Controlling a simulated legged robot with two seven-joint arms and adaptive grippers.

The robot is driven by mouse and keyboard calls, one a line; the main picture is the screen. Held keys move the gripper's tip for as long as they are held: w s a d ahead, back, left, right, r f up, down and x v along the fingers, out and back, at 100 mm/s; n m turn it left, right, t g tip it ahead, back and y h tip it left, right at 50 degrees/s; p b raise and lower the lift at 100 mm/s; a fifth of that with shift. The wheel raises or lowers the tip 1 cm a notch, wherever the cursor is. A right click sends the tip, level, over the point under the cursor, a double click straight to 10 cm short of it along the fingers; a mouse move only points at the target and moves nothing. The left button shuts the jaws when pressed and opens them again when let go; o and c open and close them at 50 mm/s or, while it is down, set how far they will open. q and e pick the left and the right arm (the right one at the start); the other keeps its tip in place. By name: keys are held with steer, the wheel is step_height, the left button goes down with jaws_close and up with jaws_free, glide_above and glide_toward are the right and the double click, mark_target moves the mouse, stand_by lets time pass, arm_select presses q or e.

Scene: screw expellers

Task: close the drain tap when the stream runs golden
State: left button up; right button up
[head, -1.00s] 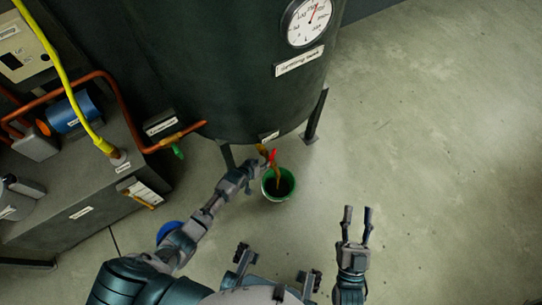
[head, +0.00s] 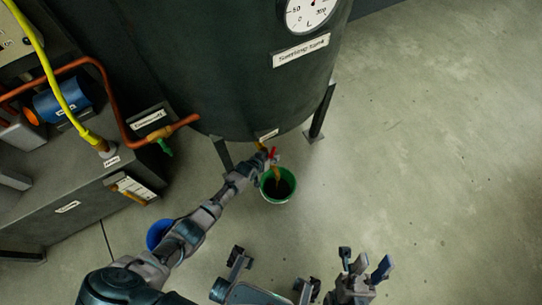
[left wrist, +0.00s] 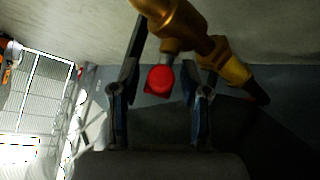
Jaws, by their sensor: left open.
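The drain tap shows its red handle (head: 273,153) low on the front of the dark tank (head: 235,75). A golden-brown streak (head: 279,179) hangs below it over the green bucket (head: 266,194), with dark contents inside. I cannot clearly separate stream from spout. My left gripper (head: 262,160) is at the tap. In the left wrist view, the red handle end (left wrist: 159,81) sits between the open left fingers (left wrist: 160,95), with the brass tap body (left wrist: 180,22) beyond. Contact is unclear. My right gripper (head: 364,263) is open and empty over the floor at lower right.
A tank leg (head: 321,112) stands right of the bucket. A grey bench (head: 75,195) with a blue cylinder (head: 62,103), a yellow hose (head: 50,70) and copper pipe (head: 110,90) fills the left. A blue round object (head: 158,233) is behind my left arm. Floor at right is clear.

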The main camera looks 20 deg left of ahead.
arm_select(q)
steer(key=shift+c, duration=0.3)
steer(key=c, duration=0.8)
steer(key=shift+a, duration=0.15)
jaws_close()
steer(key=shift+s+f, duration=0.1)
